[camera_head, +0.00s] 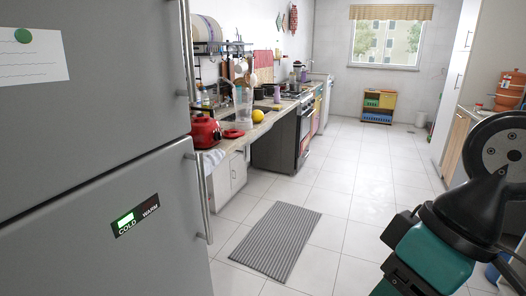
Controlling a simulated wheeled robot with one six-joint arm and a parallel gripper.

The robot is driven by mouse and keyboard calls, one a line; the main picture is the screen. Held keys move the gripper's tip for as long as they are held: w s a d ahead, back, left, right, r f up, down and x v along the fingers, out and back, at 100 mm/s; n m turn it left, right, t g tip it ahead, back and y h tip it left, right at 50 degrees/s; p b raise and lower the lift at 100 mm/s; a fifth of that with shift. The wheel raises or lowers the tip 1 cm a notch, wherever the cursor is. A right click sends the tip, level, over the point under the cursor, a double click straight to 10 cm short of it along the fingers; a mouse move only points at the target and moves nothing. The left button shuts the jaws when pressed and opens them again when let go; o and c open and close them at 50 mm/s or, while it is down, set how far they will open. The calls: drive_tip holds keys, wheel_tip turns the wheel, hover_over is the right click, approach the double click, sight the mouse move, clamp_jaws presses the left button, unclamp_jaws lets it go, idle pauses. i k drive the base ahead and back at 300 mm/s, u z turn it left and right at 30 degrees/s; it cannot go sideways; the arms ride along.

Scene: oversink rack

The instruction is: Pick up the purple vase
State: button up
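A small purple object, which looks like the purple vase (277,94), stands upright on the long counter at the left, near the stove. It is far off and small in the picture, so its details are hard to make out. My teal and black arm fills the lower right corner. The fingers of my gripper do not show, and the arm is well apart from the vase.
A grey fridge (90,170) stands close at the left. A striped mat (276,241) lies on open tiled floor. Another counter (470,113) is at the right.

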sight(277, 96)
drive_tip(key=z, duration=0.3)
drive_tip(key=i, duration=2.15)
drive_tip(key=u, duration=0.5)
drive_tip(key=i, duration=1.6)
drive_tip(key=u, duration=0.45)
